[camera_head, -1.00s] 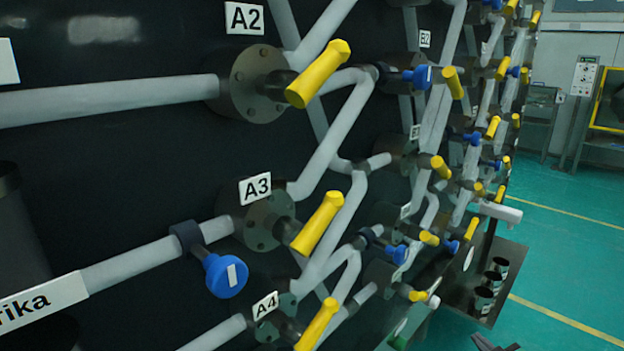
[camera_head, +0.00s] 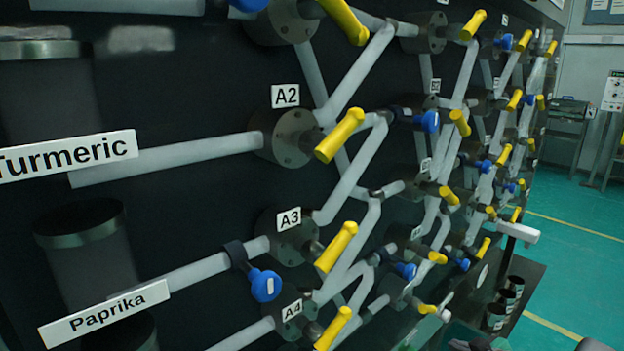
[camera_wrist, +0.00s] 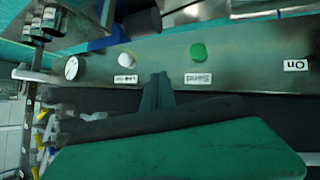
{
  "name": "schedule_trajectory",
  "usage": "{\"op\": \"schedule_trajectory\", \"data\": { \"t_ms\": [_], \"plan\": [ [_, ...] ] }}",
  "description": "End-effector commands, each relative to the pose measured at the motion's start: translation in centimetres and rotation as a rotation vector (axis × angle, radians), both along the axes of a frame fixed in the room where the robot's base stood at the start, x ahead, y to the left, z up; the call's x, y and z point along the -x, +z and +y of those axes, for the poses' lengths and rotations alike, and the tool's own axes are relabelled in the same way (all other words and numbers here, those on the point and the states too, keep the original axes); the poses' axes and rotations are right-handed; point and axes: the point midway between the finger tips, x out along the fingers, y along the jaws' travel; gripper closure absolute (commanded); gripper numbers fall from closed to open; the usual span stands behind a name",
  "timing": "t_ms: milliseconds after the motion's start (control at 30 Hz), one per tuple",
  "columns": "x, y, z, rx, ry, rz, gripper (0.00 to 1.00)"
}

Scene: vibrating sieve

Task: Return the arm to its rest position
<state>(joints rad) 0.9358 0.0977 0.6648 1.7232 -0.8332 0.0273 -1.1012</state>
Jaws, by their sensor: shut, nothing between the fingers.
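In the wrist view, which is upside down, my gripper (camera_wrist: 158,80) shows as narrow dark green fingers closed together, with nothing held. Behind them a broad green part of my own arm fills the bottom. The fingertips appear in front of a metal control panel (camera_wrist: 240,60), near its lower edge in the picture; I cannot tell the gap. The panel has a green button (camera_wrist: 198,51) by a "Send" label and a white button (camera_wrist: 125,59) by another label. In the head view, I cannot make out my gripper clearly.
A dark board of grey pipes carries yellow handles (camera_head: 340,135) and blue knobs (camera_head: 265,285). Labels read Turmeric (camera_head: 66,155) and Paprika (camera_head: 104,313). Cups (camera_head: 505,300) stand on a dark shelf at right. Green floor (camera_head: 575,270) beyond is open.

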Motion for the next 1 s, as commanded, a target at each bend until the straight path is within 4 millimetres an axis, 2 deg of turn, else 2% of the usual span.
{"op": "schedule_trajectory", "data": {
  "t_ms": [33,167,267,300,367,400,500,600,700,1000],
  "plan": [
    [-0.4,2.9,2.1,-0.006,0.023,0.038,1.0],
    [0.1,8.2,8.1,-0.039,0.049,0.191,1.0],
    [2.3,14.2,13.8,-0.055,0.029,0.345,1.0],
    [3.7,16.8,16.1,-0.061,0.003,0.407,1.0],
    [6.3,20.4,19.1,-0.068,-0.052,0.493,1.0],
    [8.3,22.7,20.7,-0.074,-0.098,0.543,1.0],
    [13.3,27.3,23.5,-0.094,-0.224,0.635,1.0],
    [17.1,29.6,24.8,-0.118,-0.33,0.689,1.0],
    [19.0,30.1,25.2,-0.134,-0.389,0.714,1.0],
    [19.2,29.6,25.2,-0.139,-0.401,0.718,1.0]
  ]
}}
